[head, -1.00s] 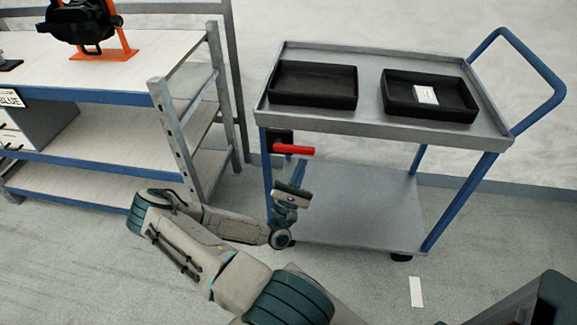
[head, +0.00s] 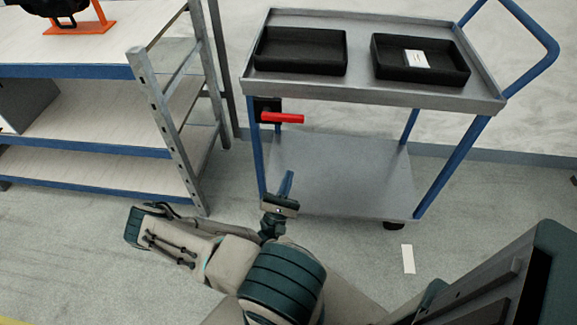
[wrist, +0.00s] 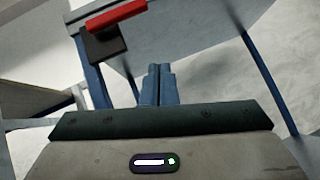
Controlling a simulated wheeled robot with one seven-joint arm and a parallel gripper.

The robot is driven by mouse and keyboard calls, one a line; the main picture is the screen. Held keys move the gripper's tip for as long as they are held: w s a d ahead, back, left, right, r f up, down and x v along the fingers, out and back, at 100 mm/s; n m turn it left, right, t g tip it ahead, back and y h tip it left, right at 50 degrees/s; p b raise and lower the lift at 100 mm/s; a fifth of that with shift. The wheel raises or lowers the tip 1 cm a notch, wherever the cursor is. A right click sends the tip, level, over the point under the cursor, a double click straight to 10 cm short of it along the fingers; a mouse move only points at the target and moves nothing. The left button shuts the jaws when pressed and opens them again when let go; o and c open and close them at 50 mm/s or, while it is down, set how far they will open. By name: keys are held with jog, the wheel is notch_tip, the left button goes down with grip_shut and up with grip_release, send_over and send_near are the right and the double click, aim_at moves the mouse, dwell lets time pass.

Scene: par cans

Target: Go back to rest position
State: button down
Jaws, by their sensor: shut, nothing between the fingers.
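My gripper (head: 286,183) is low in front of the blue and grey cart (head: 370,93), near its left front leg, below the red handle (head: 283,118). In the wrist view the fingers of my gripper (wrist: 158,70) are together, with nothing between them. They point toward the cart, and the red handle (wrist: 117,18) is at the upper left, apart from them. My arm is folded low, close to my body.
The cart carries two black trays, a left one (head: 300,65) that looks empty and a right one (head: 395,72) with a white card (head: 416,58). A shelf unit (head: 165,130) stands at left. A white strip (head: 408,258) lies on otherwise clear floor.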

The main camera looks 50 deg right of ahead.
jog(key=shift+s+a+f, duration=0.1)
jog(key=shift+a+f, duration=0.05)
dwell(0.5)
jog(key=a+r+m+g+y+p, duration=0.1)
jog(key=a+r+m+y+p, duration=0.4)
jog(key=r, duration=0.9)
jog(key=a+r+m+g+y+p, duration=0.1)
jog(key=a+r+m+y+p, duration=0.4)
jog(key=a+r+y, duration=0.7)
jog(key=a+r+m+g+y+p, duration=0.2)
jog(key=a+r+m+y+p, duration=0.4)
jog(key=a+r, duration=0.5)
notch_tip(320, 180, up, 6)
jog(key=y, duration=0.2)
jog(key=shift+w+a+r+y, duration=0.15)
jog(key=shift+w+a+y, duration=0.15)
jog(key=shift+w, duration=0.1)
